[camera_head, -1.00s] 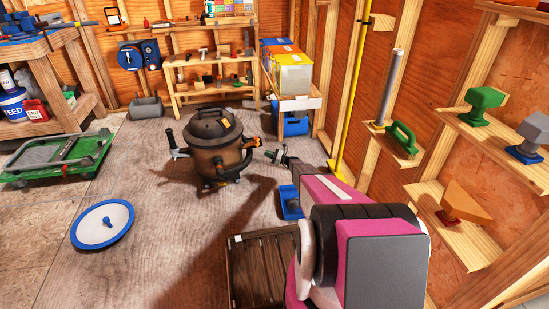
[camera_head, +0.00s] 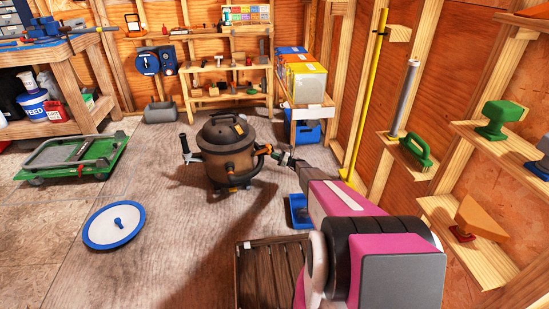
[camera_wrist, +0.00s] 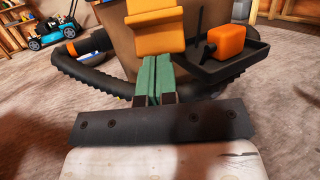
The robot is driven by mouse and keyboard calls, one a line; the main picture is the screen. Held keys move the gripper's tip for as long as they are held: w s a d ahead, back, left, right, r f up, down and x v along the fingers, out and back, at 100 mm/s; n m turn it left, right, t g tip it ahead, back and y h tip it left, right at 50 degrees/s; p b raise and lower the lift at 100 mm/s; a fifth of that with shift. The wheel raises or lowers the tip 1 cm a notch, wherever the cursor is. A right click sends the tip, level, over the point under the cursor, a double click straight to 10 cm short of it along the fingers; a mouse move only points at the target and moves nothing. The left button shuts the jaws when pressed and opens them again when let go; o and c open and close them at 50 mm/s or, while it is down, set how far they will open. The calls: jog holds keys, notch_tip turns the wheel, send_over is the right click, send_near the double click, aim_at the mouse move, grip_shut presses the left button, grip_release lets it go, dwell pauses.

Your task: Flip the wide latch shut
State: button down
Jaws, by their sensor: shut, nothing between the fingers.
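A brown shop vacuum (camera_head: 227,165) with a dark lid stands on the floor, with its hose around its side. In the wrist view a wide orange latch plate (camera_wrist: 156,34) sits on the brown body (camera_wrist: 120,30), tilted out at its lower edge. My gripper (camera_wrist: 153,75) has green fingers pressed together with nothing between them, just below this plate. I cannot tell whether the tips touch it. In the head view my gripper (camera_head: 284,158) is at the vacuum's right side. The latch is too small to make out there.
In the wrist view an orange block (camera_wrist: 228,42) on a dark tray (camera_wrist: 225,68) is close right of the fingers, and the black hose (camera_wrist: 95,78) runs close by. A wooden crate (camera_head: 270,270) is below my arm. A blue-rimmed disc (camera_head: 114,225) lies on open floor at left.

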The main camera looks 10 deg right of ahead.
aim_at(268, 149)
jog(key=shift+r+h, duration=0.3)
jog(key=shift+r, duration=0.05)
jog(key=shift+r, duration=0.15)
jog(key=a+r+g+h, duration=0.1)
jog(key=r+h, duration=0.1)
jog(key=w+a+r+g+h, duration=0.1)
jog(key=r+h, duration=0.2)
jog(key=a+r+g+h, duration=0.1)
jog(key=a+r+h, duration=0.1)
jog(key=r, duration=0.1)
jog(key=shift+w+g+h, duration=0.3)
jog(key=shift+w, duration=0.05)
jog(key=shift+w+a+r+g+h, duration=0.4)
jog(key=shift+a+r+h, duration=0.1)
jog(key=shift+a+h, duration=0.25)
jog(key=shift+d, duration=0.1)
jog(key=shift+r, duration=0.85)
